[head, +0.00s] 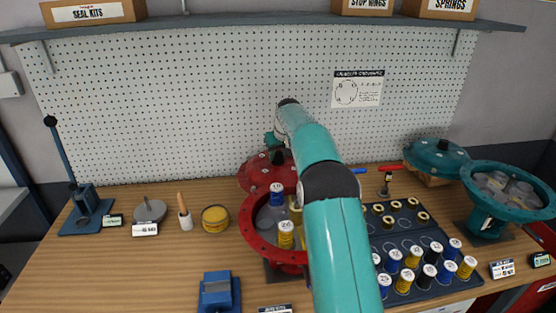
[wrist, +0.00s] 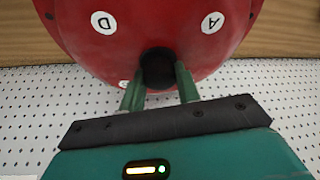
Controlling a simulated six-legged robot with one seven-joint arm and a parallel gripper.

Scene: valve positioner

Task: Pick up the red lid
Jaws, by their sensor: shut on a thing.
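The red lid (head: 262,172) is a round dome with a black knob, seen in the head view behind the red valve body (head: 251,228). In the wrist view the red lid (wrist: 110,45) fills the top, with white discs lettered A and D. My gripper (wrist: 160,76) is shut on the lid's black knob (wrist: 158,66), one green finger on each side. In the head view my arm hides most of my gripper and the lid's right part. I cannot tell whether the lid touches the bench.
Inside the red body stand a blue spring (head: 277,194) and yellow springs (head: 286,235). A dark tray (head: 405,240) of several springs lies to the right. A teal lid (head: 437,157) and teal body (head: 484,218) stand far right. The pegboard (head: 200,100) is close behind.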

